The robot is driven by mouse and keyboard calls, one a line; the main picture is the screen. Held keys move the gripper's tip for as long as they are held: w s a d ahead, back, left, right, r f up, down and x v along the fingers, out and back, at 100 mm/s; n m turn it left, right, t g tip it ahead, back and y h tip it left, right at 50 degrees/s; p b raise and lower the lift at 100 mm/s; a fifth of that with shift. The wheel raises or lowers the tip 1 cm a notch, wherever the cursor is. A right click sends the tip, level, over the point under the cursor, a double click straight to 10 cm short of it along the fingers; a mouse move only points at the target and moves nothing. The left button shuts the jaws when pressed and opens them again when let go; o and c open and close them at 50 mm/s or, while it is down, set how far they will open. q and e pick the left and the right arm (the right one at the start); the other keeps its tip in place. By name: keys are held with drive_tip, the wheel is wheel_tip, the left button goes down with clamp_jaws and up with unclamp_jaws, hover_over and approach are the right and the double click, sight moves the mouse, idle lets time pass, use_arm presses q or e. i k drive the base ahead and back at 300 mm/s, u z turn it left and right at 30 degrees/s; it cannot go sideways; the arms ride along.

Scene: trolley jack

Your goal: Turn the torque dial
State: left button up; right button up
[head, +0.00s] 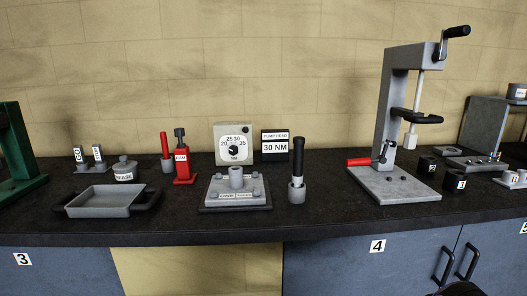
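The torque dial is a black knob (234,150) at the centre of a white round scale on a pale grey box (247,130). The box stands at the back of the dark bench, near the middle of the head view. The scale shows 20, 25, 30 and 35 with NM below. The knob's pointer is too small to read surely. A black sign (274,135) to the right of the box reads PUMP HEAD, 30 NM.
In front of the dial stands a grey plate fixture (236,206); a black-handled tool (298,159) stands in a holder to its right. A red ram (182,166) and grey tray (102,211) are left. A tall press (394,110) stands right. Bare bench lies along the front.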

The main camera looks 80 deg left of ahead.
sight(233, 149)
drive_tip(key=u, duration=2)
